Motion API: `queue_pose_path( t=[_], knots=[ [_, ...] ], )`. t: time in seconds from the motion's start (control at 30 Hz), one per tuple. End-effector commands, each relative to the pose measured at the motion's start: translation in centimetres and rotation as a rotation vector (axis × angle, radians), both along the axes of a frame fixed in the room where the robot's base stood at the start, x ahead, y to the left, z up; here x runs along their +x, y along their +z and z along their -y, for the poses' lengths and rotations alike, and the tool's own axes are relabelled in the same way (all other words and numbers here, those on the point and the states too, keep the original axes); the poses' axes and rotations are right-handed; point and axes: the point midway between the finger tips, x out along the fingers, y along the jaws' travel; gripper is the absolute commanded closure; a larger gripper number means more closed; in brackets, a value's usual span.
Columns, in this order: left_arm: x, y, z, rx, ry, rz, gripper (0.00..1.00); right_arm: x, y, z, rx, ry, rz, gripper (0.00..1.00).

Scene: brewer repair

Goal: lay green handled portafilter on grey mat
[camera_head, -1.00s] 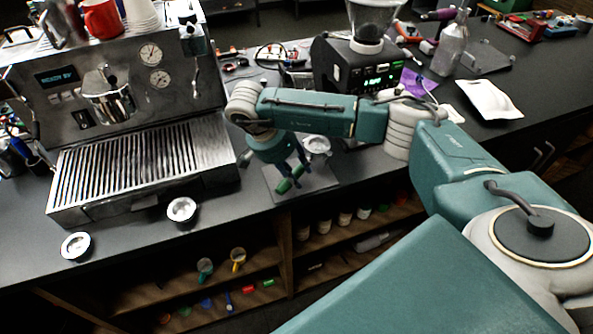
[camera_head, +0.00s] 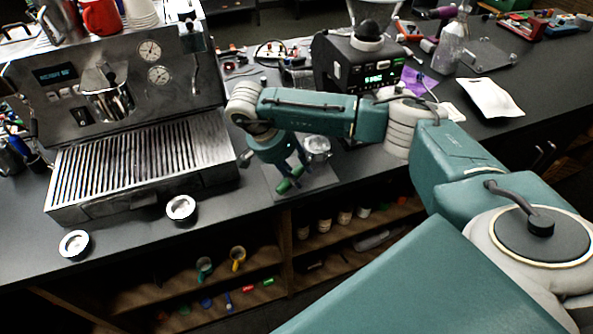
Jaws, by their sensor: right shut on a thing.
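The portafilter has a round metal head (camera_head: 317,147) and a green handle (camera_head: 289,184). It is at the small grey mat (camera_head: 322,181) near the counter's front edge. The handle is over the mat and the head is at its far right edge. I cannot tell whether it touches the mat. My right gripper (camera_head: 297,172) points down over the mat, with its teal fingers shut on the green handle. My arm hides part of the area behind. My left gripper is not in view.
An espresso machine (camera_head: 135,150) with a slatted drip tray fills the left. Two small metal cups (camera_head: 182,209) (camera_head: 75,244) stand at the front edge. A grinder (camera_head: 355,70) is behind my arm. A white tray (camera_head: 490,97) lies right. Open shelves (camera_head: 250,285) are below.

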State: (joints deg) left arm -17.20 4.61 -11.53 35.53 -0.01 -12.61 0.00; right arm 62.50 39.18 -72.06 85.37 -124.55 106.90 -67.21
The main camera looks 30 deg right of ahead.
Motion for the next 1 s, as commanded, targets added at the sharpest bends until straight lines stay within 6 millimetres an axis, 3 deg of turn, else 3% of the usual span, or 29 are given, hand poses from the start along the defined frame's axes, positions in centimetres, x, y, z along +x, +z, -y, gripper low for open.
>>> queue_pose_path(
  t=[0.4, 0.43, 0.5, 0.53, 0.83, 1.0],
  knots=[
    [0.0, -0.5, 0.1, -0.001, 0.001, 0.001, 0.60, 0.0, -0.5, 0.0, -0.001, 0.000, 0.002, 1.00],
    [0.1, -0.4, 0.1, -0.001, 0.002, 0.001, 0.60, 0.1, -0.4, 0.0, -0.001, 0.000, 0.002, 0.60],
    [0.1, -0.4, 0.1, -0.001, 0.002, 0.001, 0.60, 0.0, -0.4, 0.0, -0.001, 0.000, 0.002, 0.46],
    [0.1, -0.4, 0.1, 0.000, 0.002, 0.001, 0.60, 0.0, -0.4, 0.0, -0.001, 0.000, 0.002, 0.44],
    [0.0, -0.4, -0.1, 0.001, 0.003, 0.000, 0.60, 0.0, -0.4, -0.1, 0.000, 0.000, 0.000, 0.44],
    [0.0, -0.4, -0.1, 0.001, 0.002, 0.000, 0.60, 0.3, 1.4, -0.8, 0.002, 0.001, 0.003, 0.44]
  ],
)
